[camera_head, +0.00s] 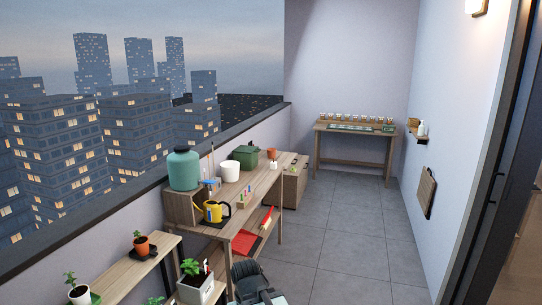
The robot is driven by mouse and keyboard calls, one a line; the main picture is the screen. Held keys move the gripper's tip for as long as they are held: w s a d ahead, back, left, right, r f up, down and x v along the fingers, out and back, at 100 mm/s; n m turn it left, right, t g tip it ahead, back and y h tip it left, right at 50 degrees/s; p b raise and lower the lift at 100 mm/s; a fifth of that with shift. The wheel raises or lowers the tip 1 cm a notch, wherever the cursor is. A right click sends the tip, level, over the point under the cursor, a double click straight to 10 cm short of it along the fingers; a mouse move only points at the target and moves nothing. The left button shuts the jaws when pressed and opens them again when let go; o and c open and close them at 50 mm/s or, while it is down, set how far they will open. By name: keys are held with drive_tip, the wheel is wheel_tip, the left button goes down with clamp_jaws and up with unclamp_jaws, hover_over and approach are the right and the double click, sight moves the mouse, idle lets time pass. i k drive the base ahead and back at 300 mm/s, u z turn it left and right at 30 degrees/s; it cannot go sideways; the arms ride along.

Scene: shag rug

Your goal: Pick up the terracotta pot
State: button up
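A terracotta pot (143,246) holding a small green plant stands upright on a dark saucer, on the wooden shelf along the left wall. A second small terracotta-coloured pot (271,153) stands at the far end of the wooden workbench, beside a green bin. Dark parts of my arm show at the bottom middle, low beside the white planter. I cannot make out the fingertips of my gripper or anything held there. Both pots are well apart from these parts.
The workbench (266,183) carries a teal jar (184,168), a yellow kettle (215,211) and a white pot (230,171). A white planter (197,287) stands at the front. A far table (355,134) holds several small pots. The tiled floor (345,230) is clear at right.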

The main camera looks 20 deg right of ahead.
sight(271, 153)
drive_tip(key=z, duration=1.45)
drive_tip(key=i, duration=7.5)
drive_tip(key=u, duration=2.15)
